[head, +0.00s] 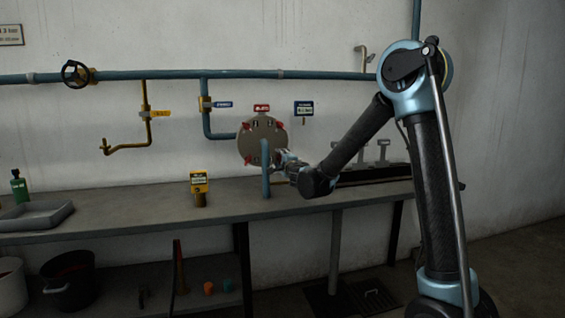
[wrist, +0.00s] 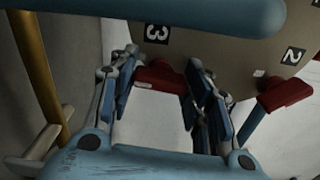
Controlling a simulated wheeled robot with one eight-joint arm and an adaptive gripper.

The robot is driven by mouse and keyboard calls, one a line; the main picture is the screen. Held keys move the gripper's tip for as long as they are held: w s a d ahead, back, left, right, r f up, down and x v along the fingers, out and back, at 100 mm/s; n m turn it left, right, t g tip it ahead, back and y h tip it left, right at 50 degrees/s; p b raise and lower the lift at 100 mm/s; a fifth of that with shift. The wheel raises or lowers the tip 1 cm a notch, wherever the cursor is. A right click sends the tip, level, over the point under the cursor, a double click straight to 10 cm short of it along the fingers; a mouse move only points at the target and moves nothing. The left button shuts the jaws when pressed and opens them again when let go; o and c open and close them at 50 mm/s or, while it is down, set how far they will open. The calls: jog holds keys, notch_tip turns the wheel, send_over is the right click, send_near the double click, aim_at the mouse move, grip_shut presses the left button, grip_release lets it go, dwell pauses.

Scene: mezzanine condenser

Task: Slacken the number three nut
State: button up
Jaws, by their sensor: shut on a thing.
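The round tan flange cover (head: 256,146) is on the wall pipework, with red nuts around its rim. In the wrist view, the cover (wrist: 225,40) carries a black "3" label (wrist: 157,33) beside one red nut (wrist: 160,77). My gripper (wrist: 163,72) has a finger on either side of this nut and is shut on it. A second red nut (wrist: 284,92) sits by the "2" label (wrist: 292,55), to the right of the fingers. In the head view my gripper (head: 281,158) is at the cover's lower right and hides the gripped nut.
A blue pipe (head: 265,167) rises in front of the cover and crosses the top of the wrist view. A yellow pipe (wrist: 38,65) stands at the left there. The bench (head: 130,204) below holds a yellow-headed device (head: 199,183) and a grey tray (head: 36,216).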

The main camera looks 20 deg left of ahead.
jog(key=n, duration=0.4)
jog(key=shift+s+n, duration=0.1)
jog(key=shift+n, duration=0.2)
jog(key=shift+f+n, duration=0.1)
jog(key=shift+n, duration=1.7)
jog(key=o, duration=1.1)
jog(key=shift+c, duration=0.2)
